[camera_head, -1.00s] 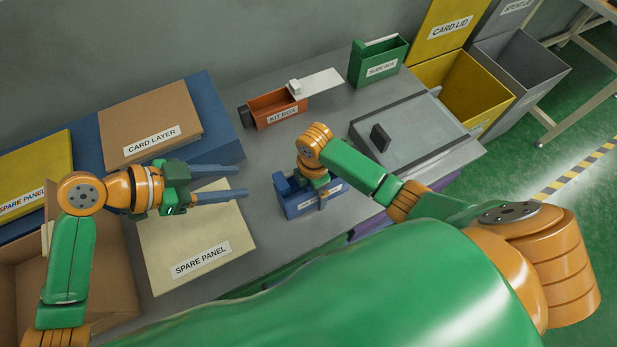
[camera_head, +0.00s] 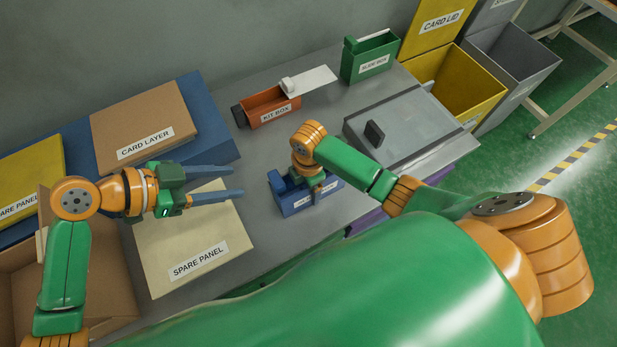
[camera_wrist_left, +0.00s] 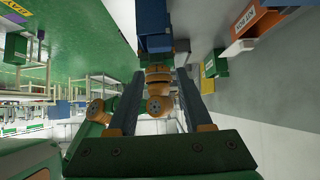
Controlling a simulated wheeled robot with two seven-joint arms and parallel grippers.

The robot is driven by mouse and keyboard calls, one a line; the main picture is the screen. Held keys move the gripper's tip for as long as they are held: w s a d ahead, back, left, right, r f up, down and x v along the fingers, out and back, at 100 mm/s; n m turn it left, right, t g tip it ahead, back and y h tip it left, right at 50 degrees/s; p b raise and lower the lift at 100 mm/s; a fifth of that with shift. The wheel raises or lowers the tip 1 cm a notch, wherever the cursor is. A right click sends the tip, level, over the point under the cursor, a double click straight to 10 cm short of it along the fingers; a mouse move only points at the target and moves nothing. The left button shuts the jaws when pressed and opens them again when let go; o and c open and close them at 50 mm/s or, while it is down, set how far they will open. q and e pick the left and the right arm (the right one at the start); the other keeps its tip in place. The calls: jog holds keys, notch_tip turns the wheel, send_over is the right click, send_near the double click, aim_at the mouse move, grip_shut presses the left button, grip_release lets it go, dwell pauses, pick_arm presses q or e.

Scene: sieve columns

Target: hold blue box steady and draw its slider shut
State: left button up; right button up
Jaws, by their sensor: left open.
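The blue box (camera_head: 290,204) stands on the grey table in front of my body, its label partly covered. My right arm reaches over it, and its orange wrist (camera_head: 308,140) is right above the box. The right gripper's fingers are mostly hidden at the box, so its hold cannot be made out. The box's slider cannot be told apart. My left gripper (camera_head: 220,184) is open and empty, left of the blue box and above the cream spare panel (camera_head: 160,262), its fingers pointing at the box. In the left wrist view the blue box (camera_wrist_left: 153,28) shows beyond the fingers.
The orange kit box (camera_head: 262,111) with a pale sliding plate (camera_head: 312,80) and the green box (camera_head: 370,65) stand behind. A card layer (camera_head: 140,115) is at the left.

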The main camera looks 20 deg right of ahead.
dwell(0.3)
pick_arm(q)
jog(key=shift+d+r, duration=0.15)
jog(key=shift+d, duration=0.15)
jog(key=c, duration=0.5)
jog(key=d+y, duration=0.1)
jog(key=d, duration=0.1)
jog(key=d+r+g+y, duration=0.1)
jog(key=d, duration=0.1)
jog(key=d+g+y, duration=0.1)
jog(key=d, duration=0.1)
jog(key=shift+s+r+m+y, duration=0.25)
jog(key=shift+s+m+y, duration=0.05)
grip_shut()
notch_tip(320, 180, down, 9)
jog(key=w+t+y, duration=0.1)
jog(key=y, duration=0.3)
jog(key=shift+y, duration=0.3)
jog(key=shift+w+r, duration=0.1)
